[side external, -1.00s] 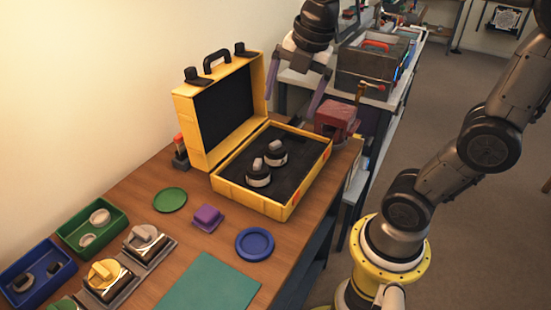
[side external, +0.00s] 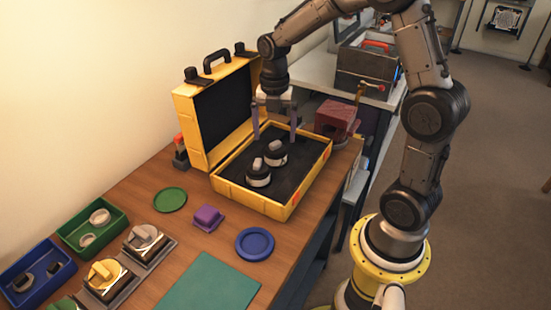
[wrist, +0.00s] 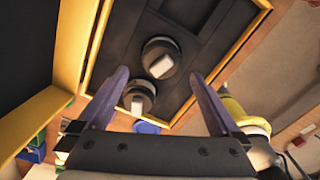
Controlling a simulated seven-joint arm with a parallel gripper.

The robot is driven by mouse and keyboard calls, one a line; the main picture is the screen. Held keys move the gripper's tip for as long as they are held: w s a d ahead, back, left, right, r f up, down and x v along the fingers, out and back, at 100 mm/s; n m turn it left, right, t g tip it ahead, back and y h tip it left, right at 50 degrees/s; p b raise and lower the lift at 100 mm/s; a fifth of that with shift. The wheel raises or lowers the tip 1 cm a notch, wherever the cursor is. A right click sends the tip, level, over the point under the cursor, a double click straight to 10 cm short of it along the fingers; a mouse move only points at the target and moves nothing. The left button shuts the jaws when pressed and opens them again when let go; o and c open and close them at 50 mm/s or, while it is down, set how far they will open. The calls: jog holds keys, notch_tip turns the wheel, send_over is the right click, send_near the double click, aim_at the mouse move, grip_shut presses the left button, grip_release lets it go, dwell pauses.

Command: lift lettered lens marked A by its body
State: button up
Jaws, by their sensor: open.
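Two dark lenses with pale tops stand in the black foam of an open yellow case (side external: 248,197). The rear lens (side external: 276,155) is also in the wrist view (wrist: 160,58). The front lens (side external: 258,177) shows lower in the wrist view (wrist: 138,98). No letter is readable on either, so I cannot tell which is A. My gripper (side external: 275,138) is open and empty above the back part of the case, pointing down. In the wrist view its two purple fingers (wrist: 158,75) are spread apart, with the lenses showing between and beyond them.
The case lid (side external: 222,115) stands upright at the left of the gripper. A red block-like object (side external: 337,118) stands behind the case. A purple block (side external: 207,217), a blue dish (side external: 254,244), a green dish (side external: 170,199) and a teal mat (side external: 210,285) lie in front.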

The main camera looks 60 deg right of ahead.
aim_at(275, 142)
jog(key=shift+d+f, duration=0.15)
jog(key=shift+f, duration=2.95)
jog(key=c, duration=1.2)
jog(key=shift+r, duration=0.1)
jog(key=shift+c, duration=0.2)
